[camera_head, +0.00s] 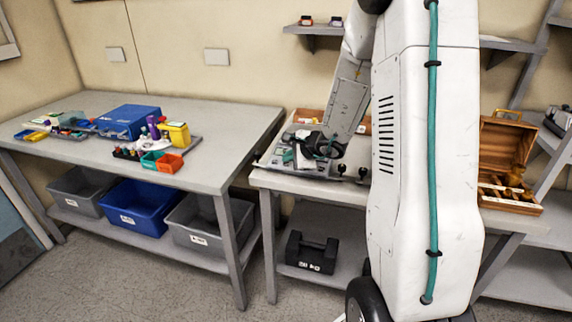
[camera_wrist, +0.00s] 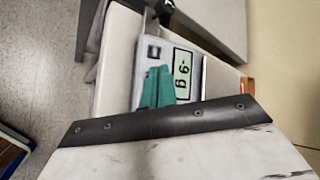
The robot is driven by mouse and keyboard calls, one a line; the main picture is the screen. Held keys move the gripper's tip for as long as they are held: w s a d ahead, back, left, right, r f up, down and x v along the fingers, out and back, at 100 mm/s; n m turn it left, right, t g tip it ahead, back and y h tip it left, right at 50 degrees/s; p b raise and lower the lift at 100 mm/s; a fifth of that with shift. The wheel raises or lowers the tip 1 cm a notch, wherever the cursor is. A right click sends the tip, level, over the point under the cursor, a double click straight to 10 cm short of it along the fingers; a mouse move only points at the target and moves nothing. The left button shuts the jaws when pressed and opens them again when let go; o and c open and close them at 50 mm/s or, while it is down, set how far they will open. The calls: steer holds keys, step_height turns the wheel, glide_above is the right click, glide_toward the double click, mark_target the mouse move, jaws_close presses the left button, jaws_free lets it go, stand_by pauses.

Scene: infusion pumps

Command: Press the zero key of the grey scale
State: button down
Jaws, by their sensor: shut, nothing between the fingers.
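The grey scale (camera_wrist: 122,75) lies under my gripper in the wrist view. It has a lit display (camera_wrist: 182,74) with dark characters, seen turned, and a small dark-framed square key (camera_wrist: 154,53) beside it. My gripper (camera_wrist: 158,72) is shut and empty. Its teal fingertips are over the scale, close to the square key and display, and hide part of the face. I cannot tell whether they touch it, nor read a key label. In the head view my gripper (camera_head: 289,157) is low over the right bench, where the scale is hard to make out.
The right bench (camera_head: 262,181) also holds small black knobbed items (camera_head: 351,172) and an open wooden case (camera_head: 510,165). The left table (camera_head: 70,165) carries a blue box (camera_head: 128,121) and several coloured bins. Shelves are on the wall above.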

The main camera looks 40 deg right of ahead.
steer(key=shift+w+d+f, duration=0.1)
steer(key=shift+d+f, duration=0.05)
steer(key=shift+f, duration=0.35)
stand_by(0.6)
steer(key=shift+r, duration=0.1)
steer(key=shift+a+r, duration=0.2)
steer(key=shift+r, duration=0.4)
steer(key=r, duration=0.3)
steer(key=s+a+r, duration=0.1)
steer(key=r, duration=0.1)
stand_by(0.4)
steer(key=shift+f, duration=0.1)
stand_by(0.6)
